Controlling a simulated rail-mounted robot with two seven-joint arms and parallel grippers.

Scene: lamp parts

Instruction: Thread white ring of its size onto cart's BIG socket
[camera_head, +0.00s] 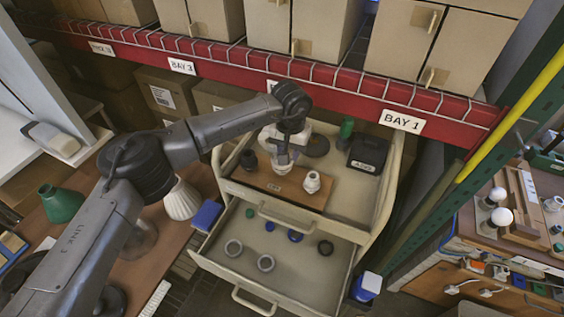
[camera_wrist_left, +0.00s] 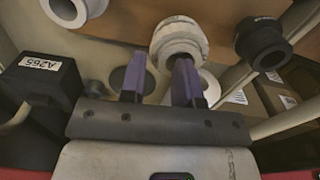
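My left gripper (camera_head: 283,158) is over the wooden board on the cart's top tray. A white ridged socket or collar (camera_wrist_left: 178,40) stands just beyond the right-hand finger; contact cannot be told. A second white socket (camera_head: 312,182) is at the board's right end and shows at upper left in the wrist view (camera_wrist_left: 72,8). A dark socket (camera_head: 248,159) is at the other end. Two pale rings (camera_head: 233,248) (camera_head: 266,263) lie in the open drawer. My right gripper is not seen.
The drawer (camera_head: 305,285) also holds blue rings (camera_head: 295,236), a black ring (camera_head: 326,247) and a green piece. A black box (camera_head: 367,153), a dark disc (camera_head: 316,145) and a green bottle (camera_head: 346,128) stand on the top tray. The red shelf beam runs behind the cart.

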